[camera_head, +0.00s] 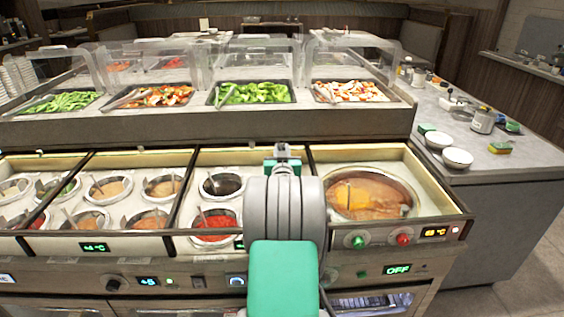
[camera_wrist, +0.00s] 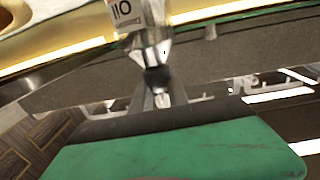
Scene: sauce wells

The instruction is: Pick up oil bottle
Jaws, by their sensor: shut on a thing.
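The oil bottle (camera_wrist: 128,14) shows at the top of the wrist view. It has a white label with dark letters that appear upside down, and a clear, shiny tapering part below it. My gripper (camera_wrist: 161,92) is shut on the narrow dark end of the bottle. The top of the bottle's body is cut off by the picture edge. In the head view my grey and green arm reaches forward over the counter and hides most of the gripper, and I cannot make out the bottle clearly there.
Sauce wells, including a dark sauce well (camera_head: 222,185) and a red sauce well (camera_head: 214,226), lie left of my arm. A large round pot (camera_head: 372,194) is on the right. Behind stands a raised shelf with food trays under clear guards (camera_head: 348,58). White bowls (camera_head: 457,158) stand on the right counter.

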